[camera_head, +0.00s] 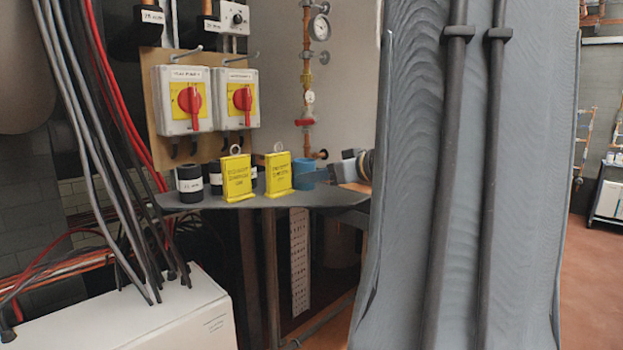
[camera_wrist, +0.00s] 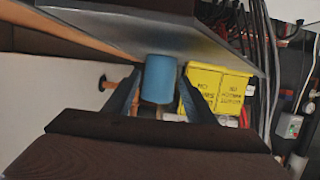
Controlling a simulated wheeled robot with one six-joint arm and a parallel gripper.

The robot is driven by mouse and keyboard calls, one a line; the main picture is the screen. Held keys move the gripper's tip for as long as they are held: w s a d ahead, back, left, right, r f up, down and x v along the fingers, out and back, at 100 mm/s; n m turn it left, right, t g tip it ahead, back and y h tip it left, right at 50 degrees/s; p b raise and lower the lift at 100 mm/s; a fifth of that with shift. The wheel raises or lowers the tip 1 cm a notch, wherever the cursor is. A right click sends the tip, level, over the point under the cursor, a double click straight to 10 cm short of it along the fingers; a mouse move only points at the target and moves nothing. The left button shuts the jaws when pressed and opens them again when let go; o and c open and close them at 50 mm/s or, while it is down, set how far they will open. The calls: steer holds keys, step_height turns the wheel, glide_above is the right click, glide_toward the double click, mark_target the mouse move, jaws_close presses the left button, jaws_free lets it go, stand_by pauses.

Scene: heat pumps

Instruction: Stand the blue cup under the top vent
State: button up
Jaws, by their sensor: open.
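The blue cup (camera_head: 302,173) stands on a grey shelf (camera_head: 330,198), behind and right of a yellow tag. In the wrist view, where the scene appears upside down, the cup (camera_wrist: 159,80) is between the two dark fingers of my gripper (camera_wrist: 160,88). The fingers are open, one on each side of the cup. I cannot tell whether either finger touches it. I cannot pick out the top vent in either view.
Two yellow tags (camera_head: 237,177) (camera_head: 278,174) stand close beside the cup, and a black labelled cylinder (camera_head: 190,183) is at the shelf's left. Red-handled switch boxes (camera_head: 182,100) (camera_head: 235,98) hang above. Cables (camera_head: 100,130) run down the left to a white box (camera_head: 130,315).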

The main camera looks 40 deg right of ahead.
steer(key=v, duration=0.9)
steer(key=shift+s+r+b, duration=0.1)
steer(key=shift+s+b, duration=0.05)
steer(key=shift+b, duration=0.2)
steer(key=shift+r, duration=0.1)
